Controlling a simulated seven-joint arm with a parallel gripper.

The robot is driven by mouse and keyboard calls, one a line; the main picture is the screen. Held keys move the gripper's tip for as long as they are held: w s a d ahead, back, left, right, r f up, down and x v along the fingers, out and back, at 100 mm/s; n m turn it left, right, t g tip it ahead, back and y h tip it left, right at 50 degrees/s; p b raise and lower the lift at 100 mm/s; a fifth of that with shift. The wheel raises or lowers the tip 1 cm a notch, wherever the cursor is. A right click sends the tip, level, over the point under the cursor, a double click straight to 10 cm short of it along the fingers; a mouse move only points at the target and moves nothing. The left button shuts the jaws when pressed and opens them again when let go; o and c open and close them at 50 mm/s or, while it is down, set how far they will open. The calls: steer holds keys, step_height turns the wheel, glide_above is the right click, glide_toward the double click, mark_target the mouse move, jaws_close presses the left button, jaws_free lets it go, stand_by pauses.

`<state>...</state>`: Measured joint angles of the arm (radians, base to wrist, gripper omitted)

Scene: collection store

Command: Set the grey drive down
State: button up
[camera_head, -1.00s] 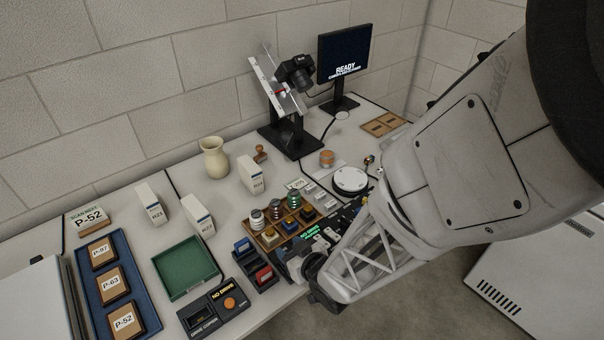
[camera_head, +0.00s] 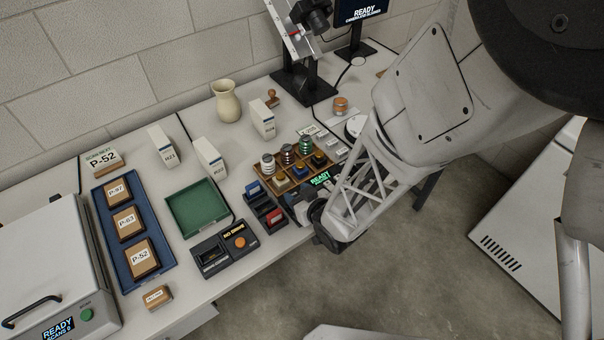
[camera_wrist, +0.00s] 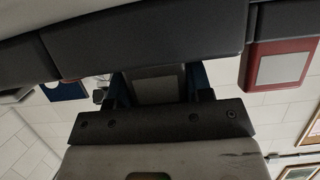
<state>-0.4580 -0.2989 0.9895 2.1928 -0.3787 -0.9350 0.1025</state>
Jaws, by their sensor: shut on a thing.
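The grey drive (camera_wrist: 158,85) is between my gripper's two fingers (camera_wrist: 158,90) in the wrist view, with its light face showing. Its far end is hidden behind a dark bar across that view. In the head view my gripper (camera_head: 297,203) is low at the right end of the dark drive rack (camera_head: 262,212). The drive is too hidden there to make out. The rack holds a blue drive (camera_head: 254,189) and a red drive (camera_head: 273,217); the red one also shows in the wrist view (camera_wrist: 280,67). I cannot tell whether the grey drive touches the rack.
The bench's front edge is near.

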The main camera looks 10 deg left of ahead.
steer(key=shift+f, duration=0.25)
steer(key=o, duration=0.9)
steer(key=shift+o, duration=0.2)
steer(key=shift+s+r, duration=0.1)
steer(key=shift+v, duration=3.85)
steer(key=shift+r, duration=0.1)
